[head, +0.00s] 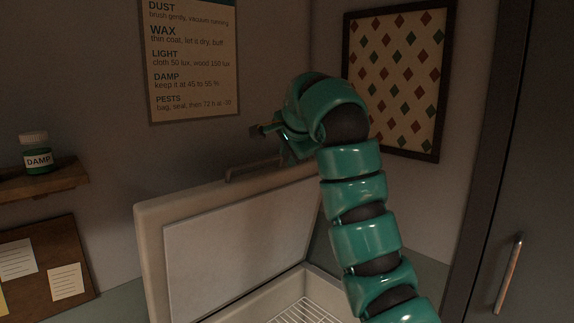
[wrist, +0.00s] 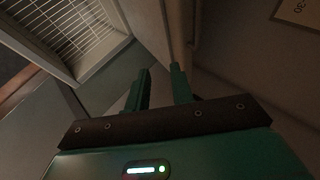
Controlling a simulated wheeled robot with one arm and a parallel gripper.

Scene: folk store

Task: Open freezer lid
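The freezer lid (head: 235,240) stands raised, close to upright, with its pale inner panel facing me in the head view. A dark handle (head: 255,168) sits along its top edge. The freezer body (head: 325,280) is open below it, with a white wire rack inside. My gripper (head: 262,131) is above the lid's top edge, near the handle and apart from it. In the wrist view my gripper (wrist: 161,72) has its two fingers apart with nothing between them. The lid's edge (wrist: 175,25) shows beyond the fingertips.
A poster (head: 190,60) and a framed diamond-pattern panel (head: 398,80) hang on the walls behind. A dark cabinet (head: 525,180) stands close at right.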

